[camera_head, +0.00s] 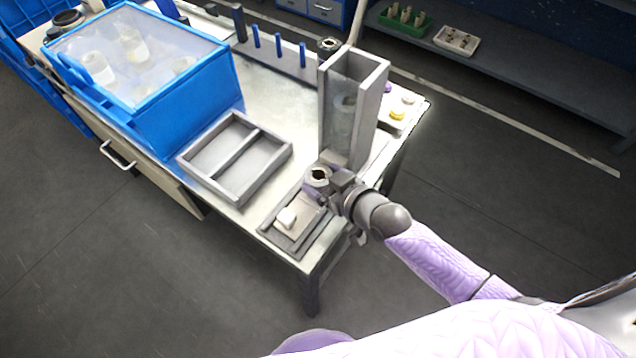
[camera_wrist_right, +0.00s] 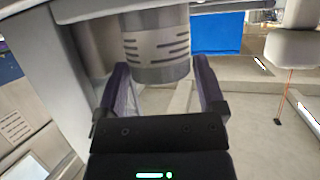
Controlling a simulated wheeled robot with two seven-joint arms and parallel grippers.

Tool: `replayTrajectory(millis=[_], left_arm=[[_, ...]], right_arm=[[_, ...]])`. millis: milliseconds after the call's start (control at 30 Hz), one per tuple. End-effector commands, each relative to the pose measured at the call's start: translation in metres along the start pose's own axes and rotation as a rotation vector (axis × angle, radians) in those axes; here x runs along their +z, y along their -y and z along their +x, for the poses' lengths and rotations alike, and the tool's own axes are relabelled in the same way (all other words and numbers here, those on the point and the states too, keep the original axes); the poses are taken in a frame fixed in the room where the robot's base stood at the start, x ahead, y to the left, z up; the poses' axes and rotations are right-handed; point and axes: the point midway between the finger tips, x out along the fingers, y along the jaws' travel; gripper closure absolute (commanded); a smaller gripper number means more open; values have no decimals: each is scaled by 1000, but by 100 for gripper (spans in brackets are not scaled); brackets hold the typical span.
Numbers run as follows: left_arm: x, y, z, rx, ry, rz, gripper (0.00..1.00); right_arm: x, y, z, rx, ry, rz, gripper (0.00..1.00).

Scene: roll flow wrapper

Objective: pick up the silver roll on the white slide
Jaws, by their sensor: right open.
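The silver roll (camera_head: 319,174) stands at the foot of the tall grey chute, showing as a ring with a dark hole. In the right wrist view the silver roll (camera_wrist_right: 157,45) is a silver cylinder with dark stripes. My right gripper (camera_head: 328,187) is at the roll, coming in from the right. In the right wrist view my right gripper (camera_wrist_right: 161,70) is open, with one finger on each side of the roll. I cannot tell whether the fingers touch it. The white slide is not clearly made out under the gripper. My left gripper is not in view.
The tall grey chute (camera_head: 335,110) rises directly behind the roll. A small grey tray (camera_head: 270,232) with a white block (camera_head: 287,217) lies at the table's front corner. A divided grey tray (camera_head: 190,160) and a blue bin (camera_head: 190,105) stand to the left.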

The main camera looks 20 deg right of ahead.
Motion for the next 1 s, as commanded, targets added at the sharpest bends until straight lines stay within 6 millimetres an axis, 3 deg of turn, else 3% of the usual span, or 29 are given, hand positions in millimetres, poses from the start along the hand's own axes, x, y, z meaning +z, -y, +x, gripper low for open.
replayTrajectory(millis=[100,133,400,500,733,1000], left_arm=[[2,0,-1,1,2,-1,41],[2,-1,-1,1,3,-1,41],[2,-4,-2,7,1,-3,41],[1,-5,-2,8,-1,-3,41],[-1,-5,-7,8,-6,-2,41],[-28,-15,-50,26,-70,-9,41]], right_arm=[[-1,0,-1,0,0,-1,12],[-1,0,-1,0,0,-1,16],[-1,0,-1,0,1,-1,73],[-1,0,-1,1,0,-1,89],[-8,0,-4,1,-1,-1,89],[-76,0,-32,1,-4,-4,89]])
